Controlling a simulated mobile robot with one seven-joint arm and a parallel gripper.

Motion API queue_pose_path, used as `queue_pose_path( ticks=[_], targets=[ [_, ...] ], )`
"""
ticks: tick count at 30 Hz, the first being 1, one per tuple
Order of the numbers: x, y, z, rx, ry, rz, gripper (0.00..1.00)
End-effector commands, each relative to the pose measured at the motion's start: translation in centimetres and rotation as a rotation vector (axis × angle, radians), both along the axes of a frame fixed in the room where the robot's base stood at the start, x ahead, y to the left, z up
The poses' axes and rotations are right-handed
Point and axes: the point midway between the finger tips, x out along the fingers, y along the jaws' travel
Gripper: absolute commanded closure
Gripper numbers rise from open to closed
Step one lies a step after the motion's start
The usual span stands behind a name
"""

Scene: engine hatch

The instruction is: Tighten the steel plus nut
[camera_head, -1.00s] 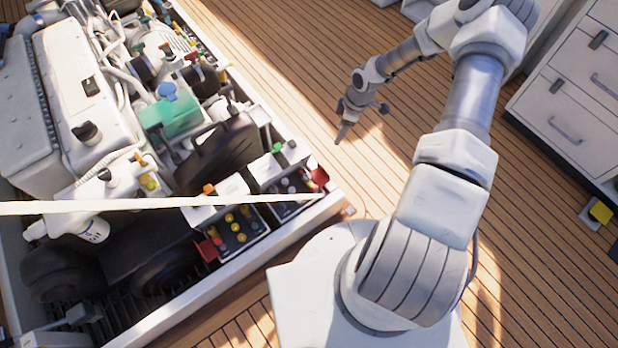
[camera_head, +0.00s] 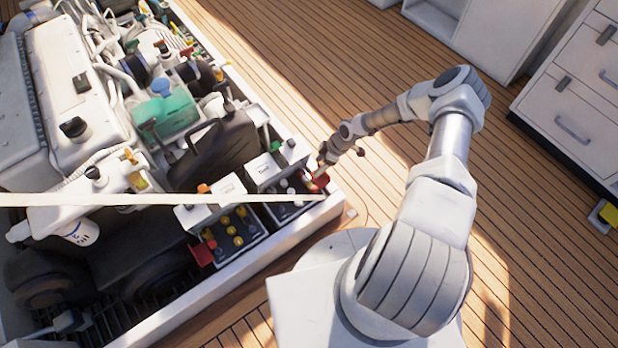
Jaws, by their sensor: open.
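My gripper (camera_head: 319,168) is at the right corner of the engine hatch, at the red terminal cover (camera_head: 319,182) of the right-hand battery. Its fingers are small in the picture, and I cannot tell whether they touch anything. The right-hand battery (camera_head: 283,212) has pale caps and a green terminal cover (camera_head: 276,146) at its far end. The steel plus nut is too small or hidden near the red cover, so I cannot make it out.
A second battery (camera_head: 256,236) with yellow caps, an orange cover and a red cover stands to the left. A pale strip (camera_head: 130,200) crosses above the hatch. The hatch rim (camera_head: 232,277) borders open wooden floor (camera_head: 400,190). Drawers (camera_head: 575,110) stand at right.

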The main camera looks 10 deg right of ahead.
Motion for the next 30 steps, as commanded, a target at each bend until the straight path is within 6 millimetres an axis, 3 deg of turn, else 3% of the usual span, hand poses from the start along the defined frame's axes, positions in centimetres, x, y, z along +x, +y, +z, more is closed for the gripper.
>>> queue_pose_path(
  ticks=[3,12,26,30],
  targets=[
    [0.3,1.1,-3.0,0.002,0.001,0.001,0.32],
    [1.1,2.9,-7.7,0.000,0.001,0.000,0.32],
    [1.4,3.3,-8.7,0.000,0.000,0.000,0.32],
    [1.4,3.3,-8.7,0.000,0.000,0.000,0.54]
  ],
)
